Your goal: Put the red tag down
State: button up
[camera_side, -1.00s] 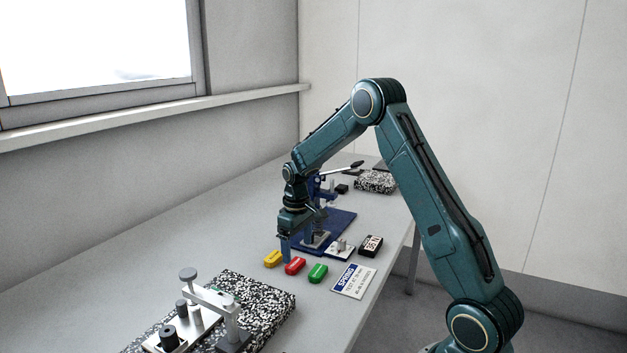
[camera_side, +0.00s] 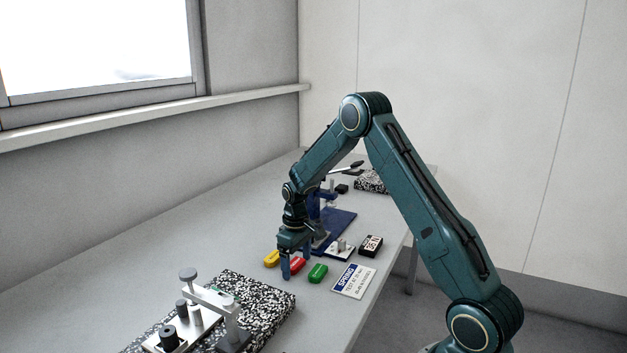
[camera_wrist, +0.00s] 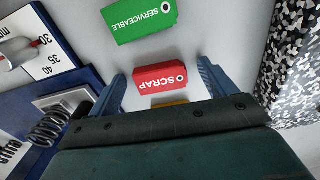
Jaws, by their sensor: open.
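The red tag (camera_wrist: 160,78), lettered SCRAP, lies on the bench between the two open fingers of my gripper (camera_wrist: 163,80) in the wrist view. Clear gaps show between it and both fingers. In the side view the red tag (camera_side: 298,264) is partly hidden by my gripper (camera_side: 294,268), which is low over it. A green tag (camera_side: 317,273) lies to its right; it reads SERVICEABLE in the wrist view (camera_wrist: 141,20). A yellow tag (camera_side: 271,258) lies to its left, and in the wrist view only a sliver of yellow (camera_wrist: 170,103) shows above my gripper body.
A blue press stand (camera_side: 338,225) with a spring (camera_wrist: 50,127) by it stands behind. A white SPRING card (camera_side: 354,281) and a black box marked 35 N (camera_side: 371,245) lie to the right. A speckled slab (camera_side: 262,300) with a metal fixture is in front.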

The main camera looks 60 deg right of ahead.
aim_at(297, 264)
jog(key=c, duration=1.1)
jog(key=shift+r, duration=0.15)
jog(key=shift+c, duration=0.2)
notch_tip(297, 264, up, 20)
dwell(0.5)
